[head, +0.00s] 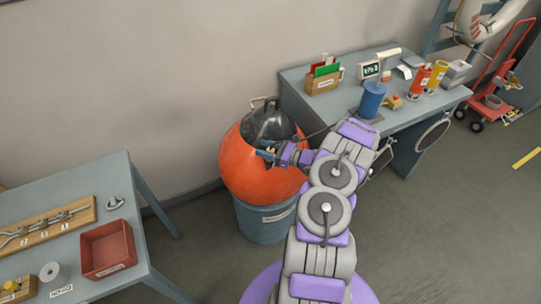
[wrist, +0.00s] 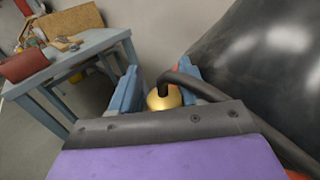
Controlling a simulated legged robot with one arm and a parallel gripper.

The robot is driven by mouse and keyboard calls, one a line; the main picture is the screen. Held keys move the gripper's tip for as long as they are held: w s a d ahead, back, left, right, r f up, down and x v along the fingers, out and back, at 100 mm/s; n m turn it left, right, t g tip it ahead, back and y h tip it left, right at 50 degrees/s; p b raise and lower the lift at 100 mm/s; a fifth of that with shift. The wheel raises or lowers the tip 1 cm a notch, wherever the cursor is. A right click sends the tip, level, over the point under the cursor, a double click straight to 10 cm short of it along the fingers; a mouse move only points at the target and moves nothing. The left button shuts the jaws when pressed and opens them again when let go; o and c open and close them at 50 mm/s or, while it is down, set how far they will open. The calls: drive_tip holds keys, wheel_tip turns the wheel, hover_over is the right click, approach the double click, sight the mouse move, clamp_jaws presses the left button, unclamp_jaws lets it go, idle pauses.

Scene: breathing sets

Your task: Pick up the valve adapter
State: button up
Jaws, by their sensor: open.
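My gripper (head: 267,153) is at the upper right side of a large orange ball-shaped object (head: 255,178) with a black top (head: 270,125). In the wrist view its two blue fingers (wrist: 158,76) are apart. A rounded brass part (wrist: 164,98) with a black hose (wrist: 205,90) sits between or just beyond them. Contact with the fingers cannot be told. This brass part may be the valve adapter, but no readable label confirms it. In the head view it is not clearly visible near my gripper.
The orange object rests in a blue-grey bin (head: 262,222). A left table (head: 70,235) holds a red tray (head: 108,248), a tool board (head: 45,228) and a metal fitting (head: 115,202). A back desk (head: 335,105) holds a blue cylinder (head: 371,99) and several other items. The right floor is mostly clear.

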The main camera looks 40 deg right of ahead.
drive_tip(key=shift+d+f, duration=0.1)
drive_tip(key=shift+d, duration=0.2)
drive_tip(key=c, duration=0.4)
clamp_jaws()
drive_tip(key=shift+r, duration=0.2)
